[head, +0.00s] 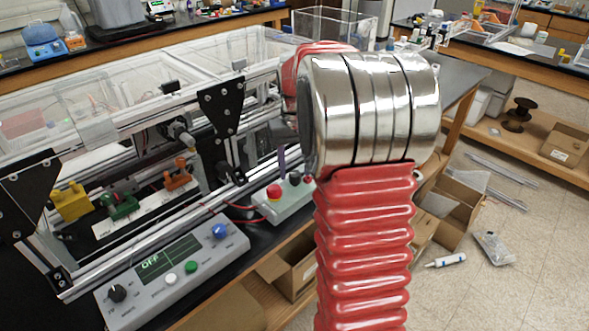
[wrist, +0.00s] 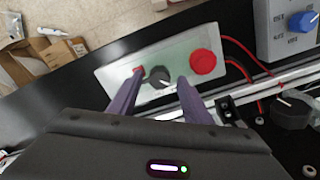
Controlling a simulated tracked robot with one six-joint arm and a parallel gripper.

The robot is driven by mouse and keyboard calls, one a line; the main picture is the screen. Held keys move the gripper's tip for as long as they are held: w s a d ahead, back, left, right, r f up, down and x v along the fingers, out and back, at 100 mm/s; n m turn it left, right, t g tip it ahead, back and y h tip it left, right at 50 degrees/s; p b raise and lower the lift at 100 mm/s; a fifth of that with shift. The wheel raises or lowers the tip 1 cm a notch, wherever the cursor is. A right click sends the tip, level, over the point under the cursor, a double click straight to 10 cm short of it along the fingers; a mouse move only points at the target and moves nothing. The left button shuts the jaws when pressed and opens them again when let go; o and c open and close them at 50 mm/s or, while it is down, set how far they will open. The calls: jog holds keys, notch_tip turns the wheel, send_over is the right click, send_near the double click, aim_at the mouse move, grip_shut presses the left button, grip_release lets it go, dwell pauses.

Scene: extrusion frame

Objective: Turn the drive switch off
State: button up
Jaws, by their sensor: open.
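A small pale switch box (wrist: 125,80) lies on the black bench in the wrist view. It carries a black rotary knob (wrist: 158,75) with a light pointer mark, a round red button (wrist: 203,62) and a small red part beside my left finger. I take the knob to be the drive switch; no label is readable. My gripper (wrist: 160,77) is open, its two purple fingers on either side of the knob. I cannot tell whether they touch it. In the head view the box (head: 283,209) shows beside my arm, with the black knob (head: 294,178) partly visible.
A grey control panel (head: 180,284) with a display reading "OFF" and several knobs and buttons stands at the front left. An aluminium extrusion frame (head: 130,230) with black brackets stands behind it. Red wires (wrist: 240,70) leave the box. Cardboard boxes (head: 450,215) lie on the floor.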

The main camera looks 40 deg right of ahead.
notch_tip(320, 180, up, 13)
jog(key=shift+r, duration=0.15)
dwell(0.4)
dwell(0.5)
send_near(295, 174)
jog(key=s+a, duration=0.2)
jog(key=s+a+n+t, duration=0.2)
jog(key=s+a, duration=0.7)
jog(key=a, duration=0.2)
jog(key=s+a+n+t, duration=0.2)
jog(key=s+a+t, duration=0.1)
jog(key=s+a, duration=0.5)
jog(key=a, duration=0.3)
jog(key=shift+s+a+t, duration=0.3)
jog(key=shift+s+a, duration=0.05)
